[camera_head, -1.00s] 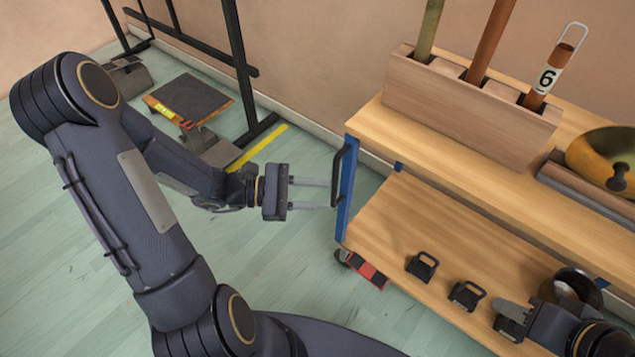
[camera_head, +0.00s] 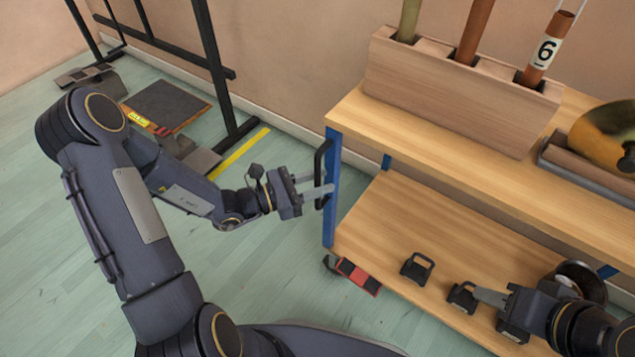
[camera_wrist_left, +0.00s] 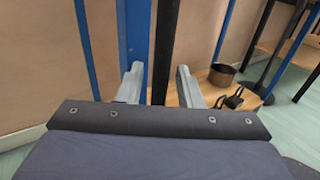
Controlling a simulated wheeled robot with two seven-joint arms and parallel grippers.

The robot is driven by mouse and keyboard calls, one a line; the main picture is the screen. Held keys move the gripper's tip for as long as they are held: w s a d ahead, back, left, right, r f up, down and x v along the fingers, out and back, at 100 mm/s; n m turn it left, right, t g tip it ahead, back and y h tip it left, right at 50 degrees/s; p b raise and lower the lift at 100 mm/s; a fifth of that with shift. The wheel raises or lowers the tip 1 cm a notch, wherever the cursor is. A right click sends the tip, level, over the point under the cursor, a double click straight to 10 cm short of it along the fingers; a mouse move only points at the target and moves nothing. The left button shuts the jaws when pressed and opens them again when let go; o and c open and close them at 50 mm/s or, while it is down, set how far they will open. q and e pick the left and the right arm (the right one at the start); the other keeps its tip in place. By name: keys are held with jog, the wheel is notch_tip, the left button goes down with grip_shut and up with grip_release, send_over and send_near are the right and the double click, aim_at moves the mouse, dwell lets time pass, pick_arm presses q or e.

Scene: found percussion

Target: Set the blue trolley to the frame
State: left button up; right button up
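The blue trolley (camera_head: 331,190) has blue posts, wooden shelves and a black upright handle (camera_head: 319,172) at its left end. My left gripper (camera_head: 316,192) is at this handle, its fingers on either side of it. In the left wrist view the handle (camera_wrist_left: 163,50) stands between the two spread fingers (camera_wrist_left: 158,85), beside the blue post. I see no clear finger contact. The black frame (camera_head: 217,75) stands behind to the left, against the wall. My right gripper (camera_head: 488,297) is over the lower shelf, its tip close to a small black handled block (camera_head: 462,297); its finger gap is unclear.
The top shelf carries a wooden holder (camera_head: 450,100) with upright tubes, one marked 6, and a brass bowl (camera_head: 606,138). A second black block (camera_head: 417,267) is on the lower shelf. A red-and-black piece (camera_head: 358,276) is by the wheel. Yellow tape (camera_head: 240,152) marks the floor.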

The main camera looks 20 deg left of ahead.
pick_arm(q)
grip_shut()
jog(key=shift+a, duration=0.1)
dwell(0.3)
